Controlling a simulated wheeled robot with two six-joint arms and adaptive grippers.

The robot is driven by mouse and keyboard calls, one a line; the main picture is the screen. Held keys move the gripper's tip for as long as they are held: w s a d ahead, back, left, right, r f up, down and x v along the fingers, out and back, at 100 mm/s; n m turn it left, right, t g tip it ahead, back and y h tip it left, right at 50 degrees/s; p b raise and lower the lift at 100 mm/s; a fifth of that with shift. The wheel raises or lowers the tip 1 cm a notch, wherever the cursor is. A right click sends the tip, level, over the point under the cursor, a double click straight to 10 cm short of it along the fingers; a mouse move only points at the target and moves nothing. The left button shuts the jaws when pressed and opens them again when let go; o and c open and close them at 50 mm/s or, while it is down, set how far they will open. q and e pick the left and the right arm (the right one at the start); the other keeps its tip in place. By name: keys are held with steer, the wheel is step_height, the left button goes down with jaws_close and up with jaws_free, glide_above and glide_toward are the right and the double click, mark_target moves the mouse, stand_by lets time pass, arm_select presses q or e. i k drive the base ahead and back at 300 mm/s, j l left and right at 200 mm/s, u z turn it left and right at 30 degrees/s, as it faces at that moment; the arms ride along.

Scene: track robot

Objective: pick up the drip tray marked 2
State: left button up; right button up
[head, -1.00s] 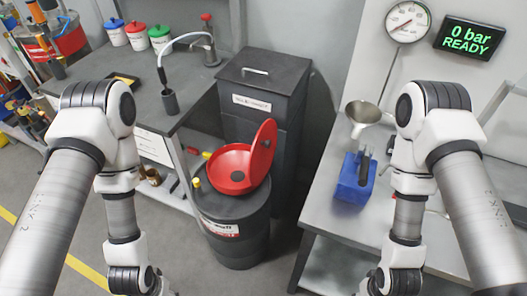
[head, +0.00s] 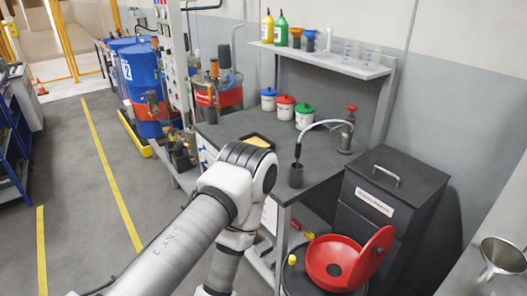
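I cannot make out a tray with a 2 on it. A small, shallow black tray with a yellow inside (head: 257,142) lies on the grey workbench (head: 235,124), just beyond my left arm's elbow; no mark on it is readable. A low yellow tray (head: 134,136) is on the floor at the blue drums, partly hidden by them. My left arm comes in from the bottom left and bends down at the elbow; its gripper is below the picture's edge. My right arm and gripper are not in view.
Blue drums (head: 140,77) stand at the back left. A black drum with a red funnel (head: 338,262) and open lid is at the bottom right, beside a dark bin (head: 383,212). The bench carries lidded tubs (head: 286,106) and a tap (head: 340,132). The floor at left is clear.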

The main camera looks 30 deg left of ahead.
mark_target(255, 138)
steer(key=i+j, duration=0.15)
steer(key=j, duration=0.2)
steer(key=i+j, duration=0.1)
steer(key=j, duration=0.25)
steer(key=i+j, duration=0.15)
steer(key=j, duration=0.25)
steer(key=i+j, duration=0.15)
steer(key=j, duration=0.2)
steer(key=i+j, duration=0.1)
steer(key=j, duration=0.25)
steer(key=z, duration=0.05)
